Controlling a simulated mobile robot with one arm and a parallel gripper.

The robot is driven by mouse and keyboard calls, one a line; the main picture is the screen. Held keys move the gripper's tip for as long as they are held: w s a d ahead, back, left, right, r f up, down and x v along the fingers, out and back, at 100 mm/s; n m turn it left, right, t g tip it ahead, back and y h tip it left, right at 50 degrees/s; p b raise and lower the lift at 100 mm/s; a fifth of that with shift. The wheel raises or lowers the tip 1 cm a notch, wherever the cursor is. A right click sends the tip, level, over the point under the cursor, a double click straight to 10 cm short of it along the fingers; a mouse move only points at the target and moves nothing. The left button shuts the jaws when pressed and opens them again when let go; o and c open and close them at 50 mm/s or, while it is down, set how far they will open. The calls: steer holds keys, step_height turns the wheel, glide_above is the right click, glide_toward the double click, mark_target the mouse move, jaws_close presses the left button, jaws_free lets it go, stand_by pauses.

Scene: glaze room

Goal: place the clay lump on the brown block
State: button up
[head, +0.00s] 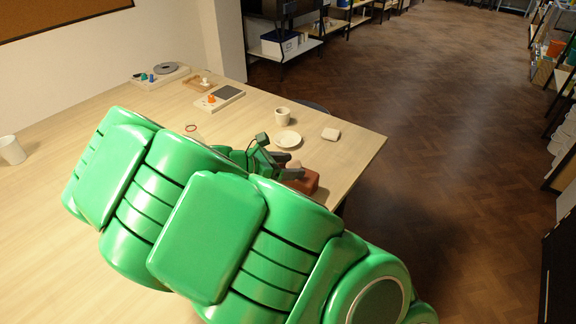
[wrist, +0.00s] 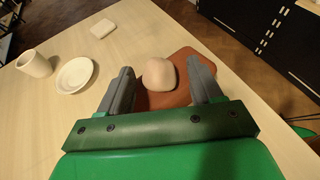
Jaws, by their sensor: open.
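The clay lump (wrist: 159,74) is a rounded, pale beige piece. In the wrist view it rests on the brown block (wrist: 183,62), a flat reddish-brown slab on the table. My gripper (wrist: 163,80) is open, with one grey finger on each side of the lump and a visible gap to each. In the head view my green arm hides much of the area. The brown block (head: 309,183) shows partly beside the gripper (head: 292,168), and the lump is mostly hidden there.
A white saucer (head: 288,139), a cup (head: 282,117) and a pale square piece (head: 331,134) stand near the block. A scale-like device (head: 220,98) lies farther back. The table's right edge is close to the block. Another cup (head: 12,150) stands far left.

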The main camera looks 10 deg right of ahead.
steer(key=v, duration=1.2)
steer(key=shift+r, duration=0.1)
